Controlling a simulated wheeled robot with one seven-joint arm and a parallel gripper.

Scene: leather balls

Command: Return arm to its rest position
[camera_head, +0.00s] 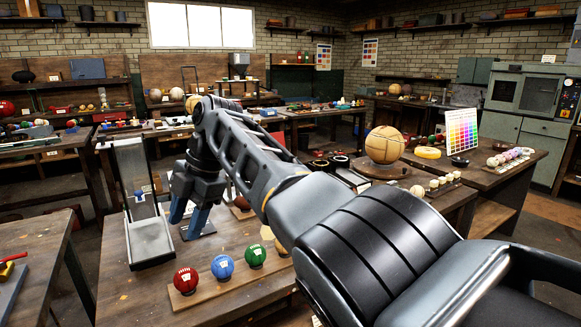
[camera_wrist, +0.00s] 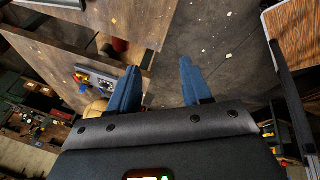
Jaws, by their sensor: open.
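My gripper (camera_head: 187,213) points down over the wooden table (camera_head: 120,290) in the head view, with its blue fingers beside a grey upright stand (camera_head: 140,200). In the wrist view the two blue fingers of my gripper (camera_wrist: 160,88) are spread apart with nothing between them. The dark floor (camera_wrist: 205,50) and part of a wooden table (camera_wrist: 130,20) show beyond them. My arm reaches across the middle of the head view and hides part of the table.
Red (camera_head: 185,280), blue (camera_head: 223,267) and green (camera_head: 256,255) balls sit on a wooden strip at the table's front. A large tan ball (camera_head: 384,144) rests on a stand at right. A colour chart (camera_head: 478,135) stands farther right. Several cluttered benches fill the back.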

